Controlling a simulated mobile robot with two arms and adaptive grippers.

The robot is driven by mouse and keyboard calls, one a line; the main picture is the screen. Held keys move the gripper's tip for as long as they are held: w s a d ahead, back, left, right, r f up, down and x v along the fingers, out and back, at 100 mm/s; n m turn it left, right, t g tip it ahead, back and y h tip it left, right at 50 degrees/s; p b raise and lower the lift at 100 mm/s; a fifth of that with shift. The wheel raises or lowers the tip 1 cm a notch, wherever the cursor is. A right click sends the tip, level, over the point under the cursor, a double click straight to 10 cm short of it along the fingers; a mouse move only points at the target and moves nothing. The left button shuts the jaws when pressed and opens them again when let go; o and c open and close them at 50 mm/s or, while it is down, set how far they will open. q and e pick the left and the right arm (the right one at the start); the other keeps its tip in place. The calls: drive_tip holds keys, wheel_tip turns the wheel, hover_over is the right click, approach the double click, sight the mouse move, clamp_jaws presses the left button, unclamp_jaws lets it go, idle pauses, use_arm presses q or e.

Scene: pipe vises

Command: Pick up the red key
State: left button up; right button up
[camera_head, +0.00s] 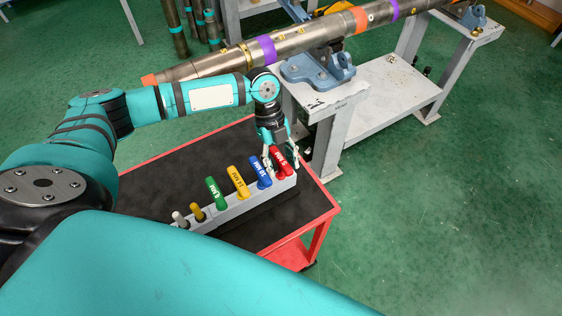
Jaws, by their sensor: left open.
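The red key (277,156) stands in the far right end of a grey holder (240,206) on the cart. My left gripper (281,163) comes down from above at the red key, with its fingers around or beside the handle; I cannot tell whether they touch it. The gripper is open. The lower part of the red key is hidden by the holder and the fingers. My right gripper is not in view.
A blue key (259,170) stands close beside the red one, then yellow (239,182) and green (215,192) keys. The red cart (318,226) has a black top. Behind it, a long pipe (300,40) rests in a blue vise (318,68) on a grey stand.

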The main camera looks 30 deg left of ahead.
use_arm(q)
clamp_jaws()
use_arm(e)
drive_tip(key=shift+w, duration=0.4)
use_arm(q)
drive_tip(key=shift+r, duration=0.2)
drive_tip(key=shift+w+r, duration=0.1)
drive_tip(key=shift+r, duration=0.25)
wheel_tip(320, 180, up, 8)
drive_tip(key=shift+f+b, duration=0.15)
drive_tip(key=shift+b, duration=0.95)
drive_tip(key=shift+r, duration=0.7)
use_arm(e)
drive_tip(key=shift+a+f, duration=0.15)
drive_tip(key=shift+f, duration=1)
